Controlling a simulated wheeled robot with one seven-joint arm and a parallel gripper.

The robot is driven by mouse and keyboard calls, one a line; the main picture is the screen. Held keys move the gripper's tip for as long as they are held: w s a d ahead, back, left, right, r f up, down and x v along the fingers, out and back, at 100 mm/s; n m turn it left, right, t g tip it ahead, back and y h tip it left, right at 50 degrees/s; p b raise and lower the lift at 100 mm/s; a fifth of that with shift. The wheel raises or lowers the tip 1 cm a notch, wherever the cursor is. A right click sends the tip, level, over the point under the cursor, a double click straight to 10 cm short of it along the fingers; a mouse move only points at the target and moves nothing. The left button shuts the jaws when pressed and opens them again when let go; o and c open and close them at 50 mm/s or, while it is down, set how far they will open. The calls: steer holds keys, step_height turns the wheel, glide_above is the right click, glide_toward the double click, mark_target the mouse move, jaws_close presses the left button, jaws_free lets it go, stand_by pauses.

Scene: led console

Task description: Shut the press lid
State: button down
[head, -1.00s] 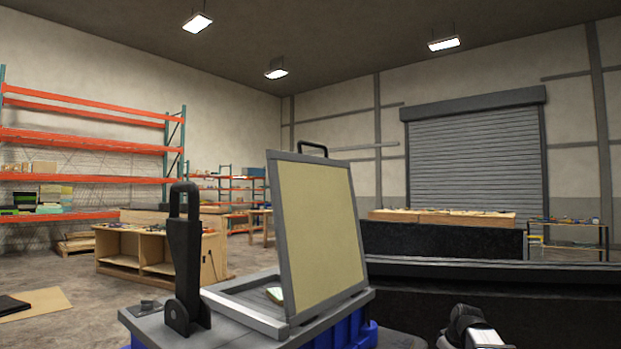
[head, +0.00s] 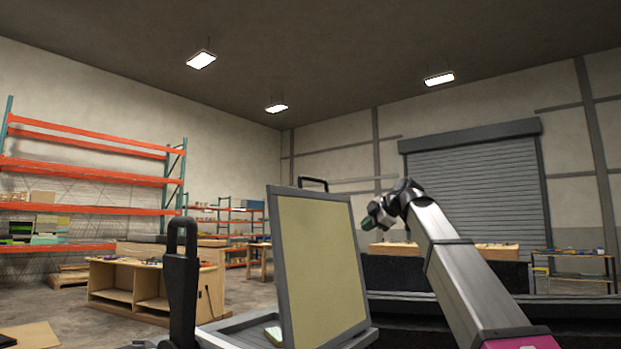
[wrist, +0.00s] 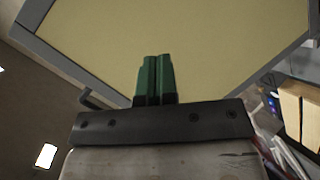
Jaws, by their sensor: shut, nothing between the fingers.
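The press lid (head: 322,265) stands raised, nearly upright, in the head view. It is a tan panel in a grey frame with a black handle (head: 314,183) on its top edge. The press base (head: 243,331) is a grey frame below it, partly cut off by the picture's lower edge. My gripper (head: 371,222) is to the right of the lid's upper part, high in the air. In the wrist view the green fingers (wrist: 155,80) are together and empty, with the tan lid panel (wrist: 190,35) filling the view beyond them. Whether they touch it cannot be told.
A black upright lever (head: 183,275) stands left of the lid. A small light-coloured piece (head: 273,336) lies in the base, partly hidden by the lid. A dark bench (head: 400,275) is behind on the right. Shelves and wooden workbenches stand farther back.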

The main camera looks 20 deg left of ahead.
steer(key=s+a+r+n+g+y, duration=0.1)
steer(key=s+a+r+n, duration=0.3)
steer(key=r, duration=0.6)
steer(key=s+r+n+y, duration=0.25)
steer(key=s+r, duration=0.35)
steer(key=r, duration=0.5)
steer(key=x, duration=1.4)
steer(key=shift+s+f+h, duration=0.2)
steer(key=shift+f+h, duration=0.15)
steer(key=shift+h, duration=0.1)
steer(key=shift+a+n, duration=0.1)
steer(key=shift+n, duration=0.15)
